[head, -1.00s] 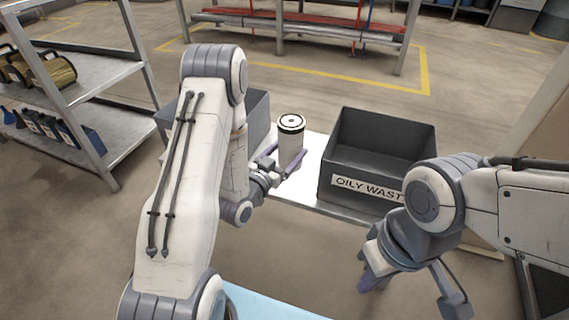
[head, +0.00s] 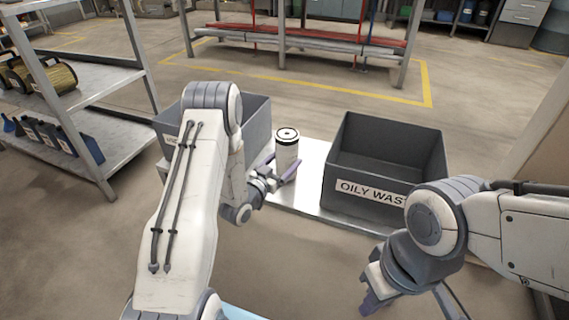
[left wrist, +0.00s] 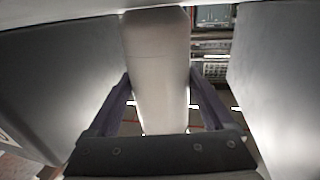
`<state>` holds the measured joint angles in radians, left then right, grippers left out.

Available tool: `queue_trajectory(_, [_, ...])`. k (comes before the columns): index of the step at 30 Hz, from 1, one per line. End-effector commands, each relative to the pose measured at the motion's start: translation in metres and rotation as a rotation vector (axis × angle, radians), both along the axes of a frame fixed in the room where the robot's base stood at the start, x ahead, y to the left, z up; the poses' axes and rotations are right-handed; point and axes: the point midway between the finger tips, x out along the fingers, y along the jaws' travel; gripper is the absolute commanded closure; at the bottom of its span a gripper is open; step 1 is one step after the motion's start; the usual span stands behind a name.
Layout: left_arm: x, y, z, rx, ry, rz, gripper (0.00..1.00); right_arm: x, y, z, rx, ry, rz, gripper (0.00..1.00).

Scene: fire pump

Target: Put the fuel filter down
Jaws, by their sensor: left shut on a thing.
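The fuel filter (head: 286,152) is a white upright cylinder with a black-rimmed top. It is over the pale bench top between two dark bins. My left gripper (head: 284,174) is shut on its lower part from the front. The left wrist view shows the filter (left wrist: 158,75) between the two purple fingers (left wrist: 160,105). The fingers partly hide the filter's lower end, so I cannot tell whether it touches the bench. My right gripper (head: 408,300) is open and empty at the lower right, in front of the bench.
The bin labelled OILY WASTE (head: 370,190) stands right of the filter. Another grey bin (head: 258,122) stands to the left, partly behind my left arm. The bare bench top (head: 308,180) shows between them. A shelf rack (head: 110,150) stands at far left.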

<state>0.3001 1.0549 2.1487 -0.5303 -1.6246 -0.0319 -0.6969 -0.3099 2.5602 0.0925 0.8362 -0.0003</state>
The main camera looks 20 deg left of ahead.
Motion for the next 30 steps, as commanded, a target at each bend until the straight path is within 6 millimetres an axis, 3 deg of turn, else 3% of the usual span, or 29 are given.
queue_trajectory(6, [0.0,0.0,-0.002,0.0,-0.004,0.0,1.0,0.0,0.0,-0.002,0.0,0.0,0.0,1.0])
queue_trajectory(7, [0.0,0.0,-0.003,0.0,0.0,0.0,0.11,0.0,0.0,-0.002,0.0,0.0,0.0,1.0])
queue_trajectory(8, [0.0,0.0,-0.002,0.0,0.0,0.0,0.0,0.0,0.0,-0.002,0.0,0.0,0.0,1.0])
queue_trajectory(19, [-0.006,0.002,0.001,-0.001,0.003,0.002,0.0,0.0,0.0,0.004,0.0,0.0,0.0,1.0])
queue_trajectory(30, [-0.079,0.02,0.001,-0.003,0.008,0.006,0.0,0.0,0.0,0.024,0.0,0.0,0.0,1.0])
